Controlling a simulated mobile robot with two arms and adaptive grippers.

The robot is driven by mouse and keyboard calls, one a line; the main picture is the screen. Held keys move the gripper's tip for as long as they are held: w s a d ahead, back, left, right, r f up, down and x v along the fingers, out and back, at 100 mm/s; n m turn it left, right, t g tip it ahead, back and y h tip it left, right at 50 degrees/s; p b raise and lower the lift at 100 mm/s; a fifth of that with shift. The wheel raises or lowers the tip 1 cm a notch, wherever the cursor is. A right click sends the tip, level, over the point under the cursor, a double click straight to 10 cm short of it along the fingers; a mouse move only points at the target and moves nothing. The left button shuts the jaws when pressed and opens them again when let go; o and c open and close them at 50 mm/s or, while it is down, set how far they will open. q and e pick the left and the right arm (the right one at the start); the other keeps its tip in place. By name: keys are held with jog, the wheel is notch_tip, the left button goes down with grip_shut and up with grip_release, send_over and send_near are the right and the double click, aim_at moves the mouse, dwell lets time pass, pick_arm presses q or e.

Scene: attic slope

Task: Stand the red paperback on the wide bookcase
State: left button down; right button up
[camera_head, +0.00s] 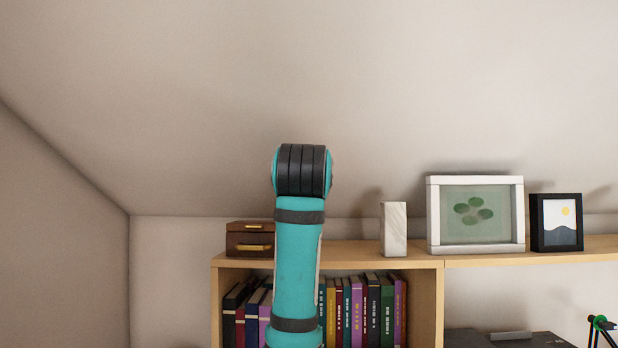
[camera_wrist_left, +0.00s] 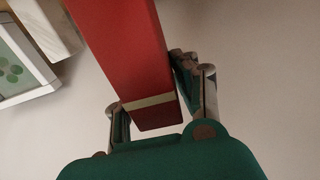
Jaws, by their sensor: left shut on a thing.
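The red paperback (camera_wrist_left: 125,50) shows in the left wrist view, between the two fingers of my left gripper (camera_wrist_left: 148,85), which is shut on it. A pale band crosses the book near its lower end; its upper end runs out of the picture. The wide bookcase (camera_head: 350,262) is wooden and shows in the head view, with a row of books in its left compartment. My teal arm rises in front of it and hides part of the row and top. The paperback and both grippers are out of the head view.
On the bookcase top stand a brown box (camera_head: 249,243), a marble block (camera_head: 393,229), a white-framed picture (camera_head: 475,246) and a black-framed picture (camera_head: 556,222). The top looks clear between the arm and the block. The sloped ceiling (camera_head: 300,80) comes down close behind.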

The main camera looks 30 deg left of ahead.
pick_arm(q)
jog(key=p+x, duration=1.1)
jog(key=x, duration=0.4)
jog(key=shift+w+a, duration=0.3)
jog(key=shift+r, duration=0.1)
jog(key=shift+r+p, duration=0.1)
jog(key=shift+p, duration=0.2)
jog(key=shift+s+f, duration=0.1)
jog(key=shift+f, duration=0.55)
dwell(0.8)
